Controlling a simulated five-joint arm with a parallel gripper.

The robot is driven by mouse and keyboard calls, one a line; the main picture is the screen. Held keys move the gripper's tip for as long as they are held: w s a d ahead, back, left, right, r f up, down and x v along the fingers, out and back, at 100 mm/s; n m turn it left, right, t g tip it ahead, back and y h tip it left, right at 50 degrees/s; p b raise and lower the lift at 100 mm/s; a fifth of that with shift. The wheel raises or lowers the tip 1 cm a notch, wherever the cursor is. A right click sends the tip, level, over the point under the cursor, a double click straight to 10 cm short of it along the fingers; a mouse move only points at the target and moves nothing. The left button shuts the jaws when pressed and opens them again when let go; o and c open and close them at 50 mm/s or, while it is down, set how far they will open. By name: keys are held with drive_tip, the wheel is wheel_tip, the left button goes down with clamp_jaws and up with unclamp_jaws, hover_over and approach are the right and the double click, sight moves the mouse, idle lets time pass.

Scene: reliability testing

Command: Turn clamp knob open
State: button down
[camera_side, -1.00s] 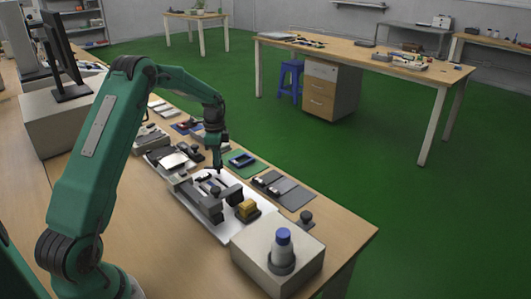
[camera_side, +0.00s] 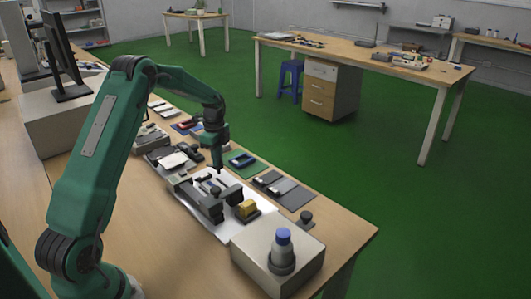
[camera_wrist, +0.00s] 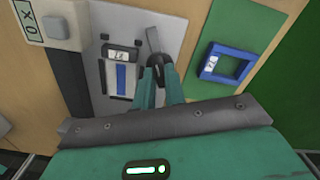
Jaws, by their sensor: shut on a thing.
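The clamp fixture (camera_side: 205,204) is a dark grey device on a white plate in the side view. My gripper (camera_side: 219,169) points down at its far end. In the wrist view my gripper (camera_wrist: 158,65) has its two green fingers closed together on a small dark part, which I take as the clamp knob. A grey lever (camera_wrist: 153,38) extends from between the fingertips, tilted slightly. The fingers hide most of the knob, and its turn angle is hard to tell.
A blue frame (camera_wrist: 224,64) lies on a green mat to the right in the wrist view. A small panel with a blue bar (camera_wrist: 121,77) sits to the left.

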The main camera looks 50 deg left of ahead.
drive_tip(key=shift+m, duration=2.5)
drive_tip(key=c, duration=1.6)
unclamp_jaws()
drive_tip(key=shift+r, duration=0.15)
drive_tip(key=shift+r, duration=2.1)
